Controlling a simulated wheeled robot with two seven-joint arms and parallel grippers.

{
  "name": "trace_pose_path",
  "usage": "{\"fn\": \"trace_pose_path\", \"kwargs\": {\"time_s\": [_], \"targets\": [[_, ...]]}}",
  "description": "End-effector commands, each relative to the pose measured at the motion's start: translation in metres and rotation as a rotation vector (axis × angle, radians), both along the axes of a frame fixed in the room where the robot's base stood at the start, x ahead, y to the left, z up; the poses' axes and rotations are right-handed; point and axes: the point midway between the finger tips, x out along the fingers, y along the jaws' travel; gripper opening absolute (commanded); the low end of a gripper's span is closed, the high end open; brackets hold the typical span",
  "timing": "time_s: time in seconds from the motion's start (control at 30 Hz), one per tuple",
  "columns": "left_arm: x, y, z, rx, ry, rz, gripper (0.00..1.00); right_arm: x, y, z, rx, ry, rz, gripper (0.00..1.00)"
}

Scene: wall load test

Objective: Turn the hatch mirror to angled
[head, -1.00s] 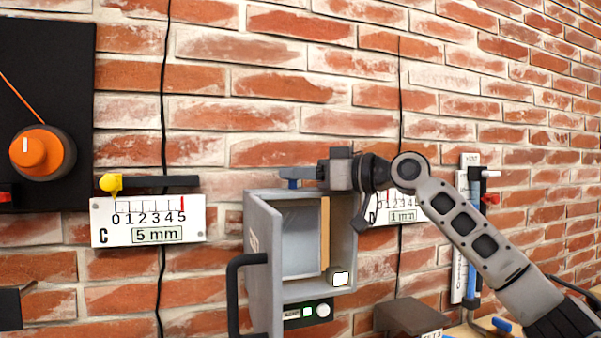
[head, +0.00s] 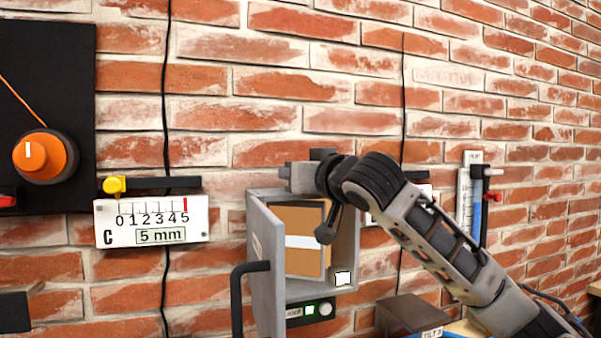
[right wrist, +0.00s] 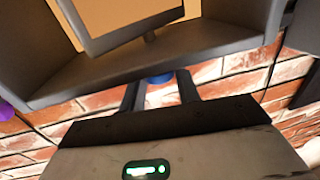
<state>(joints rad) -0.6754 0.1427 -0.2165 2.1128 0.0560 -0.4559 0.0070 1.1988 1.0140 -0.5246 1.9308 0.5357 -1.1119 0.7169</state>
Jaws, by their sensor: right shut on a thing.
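The hatch (head: 342,270) is a grey open box on the brick wall. Inside it the mirror (head: 303,222) shows a broad brownish face with a pale band across it. In the right wrist view the mirror (right wrist: 115,18) is a framed panel on a short stem. My right gripper (head: 298,178) is at the top of the hatch, shut on the blue knob (right wrist: 160,78), which is mostly hidden between the fingers. The arm covers the hatch's upper right corner. My left gripper is not in view.
The hatch door (head: 266,270) stands open at the left with a black handle (head: 240,295). A gauge plate C (head: 152,222) is on the left, an orange dial (head: 40,156) at far left. A brown box (head: 408,313) sits below right.

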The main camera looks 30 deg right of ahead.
Motion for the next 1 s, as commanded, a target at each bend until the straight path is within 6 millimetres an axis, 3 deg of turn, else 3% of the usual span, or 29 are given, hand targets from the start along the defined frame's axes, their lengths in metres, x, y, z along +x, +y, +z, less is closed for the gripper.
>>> {"fn": "trace_pose_path", "kwargs": {"time_s": [0.63, 0.67, 0.73, 1.0], "targets": [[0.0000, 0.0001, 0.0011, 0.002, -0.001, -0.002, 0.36, 0.0008, 0.0013, -0.0025, 0.000, 0.008, -0.059, 0.09], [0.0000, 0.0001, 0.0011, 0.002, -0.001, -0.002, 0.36, 0.0008, 0.0013, -0.0025, 0.000, 0.008, -0.059, 0.35], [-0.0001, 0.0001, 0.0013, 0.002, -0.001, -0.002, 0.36, 0.0008, 0.0012, -0.0024, 0.000, 0.008, -0.059, 0.54], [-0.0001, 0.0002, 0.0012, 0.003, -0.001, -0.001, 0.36, 0.0003, 0.0010, -0.0013, 0.000, 0.004, -0.059, 0.54]]}}
